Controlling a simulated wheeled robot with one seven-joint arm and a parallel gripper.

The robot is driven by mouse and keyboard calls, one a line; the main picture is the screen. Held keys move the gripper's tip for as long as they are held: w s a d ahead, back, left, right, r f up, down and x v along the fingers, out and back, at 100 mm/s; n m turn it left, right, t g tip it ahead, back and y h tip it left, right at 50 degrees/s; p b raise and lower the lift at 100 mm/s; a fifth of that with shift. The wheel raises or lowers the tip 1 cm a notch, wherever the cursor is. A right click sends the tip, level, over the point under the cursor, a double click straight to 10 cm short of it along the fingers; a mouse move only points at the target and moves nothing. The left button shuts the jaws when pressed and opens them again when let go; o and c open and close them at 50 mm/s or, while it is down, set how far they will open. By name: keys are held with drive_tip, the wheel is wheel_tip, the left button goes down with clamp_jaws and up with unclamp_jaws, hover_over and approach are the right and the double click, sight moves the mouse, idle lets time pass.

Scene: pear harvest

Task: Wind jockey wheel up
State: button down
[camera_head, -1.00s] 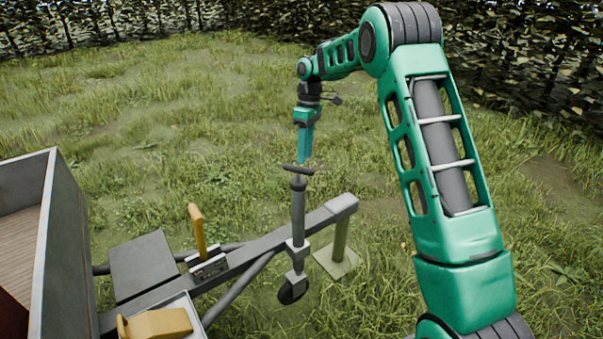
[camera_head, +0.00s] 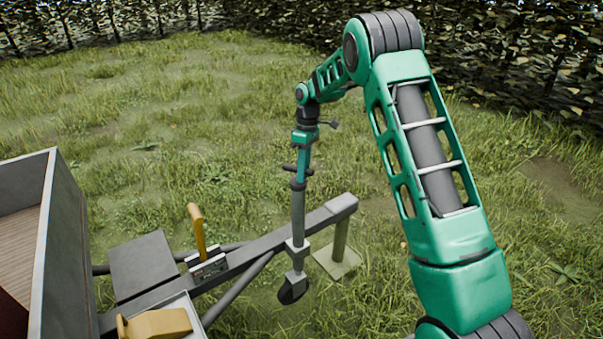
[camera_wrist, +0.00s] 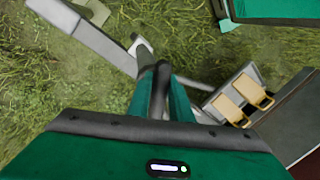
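The jockey wheel is a grey upright tube (camera_head: 298,215) clamped beside the trailer drawbar (camera_head: 262,245), with a dark wheel (camera_head: 292,289) at its foot. Its dark crank handle (camera_head: 289,168) sits at the top. My gripper (camera_head: 300,176) points down over the handle, its fingers at handle height. In the wrist view, the two green fingers (camera_wrist: 161,98) stand on either side of a dark handle part (camera_wrist: 161,78). Whether they press on it is unclear. The wheel's contact with the ground is hidden by grass.
A post on a square base (camera_head: 338,248) stands under the drawbar's front end. A yellow lever (camera_head: 197,230), a yellow block (camera_head: 158,323) and the grey trailer box (camera_head: 45,235) are to the left. Open grass lies behind; a hedge (camera_head: 230,15) borders it.

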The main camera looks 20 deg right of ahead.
drive_tip(key=shift+a, duration=0.15)
drive_tip(key=shift+w+n, duration=0.1)
drive_tip(key=shift+n, duration=0.2)
drive_tip(key=shift+w+d+n, duration=0.15)
drive_tip(key=shift+d+n, duration=0.1)
drive_tip(key=shift+n, duration=0.75)
drive_tip(key=n, duration=0.1)
drive_tip(key=n+h, duration=0.1)
drive_tip(key=n, duration=0.1)
drive_tip(key=shift+w+r+n, duration=0.1)
drive_tip(key=shift+w+n, duration=0.2)
drive_tip(key=n, duration=0.2)
drive_tip(key=n+h, duration=0.1)
drive_tip(key=n, duration=0.1)
drive_tip(key=shift+w+n, duration=0.4)
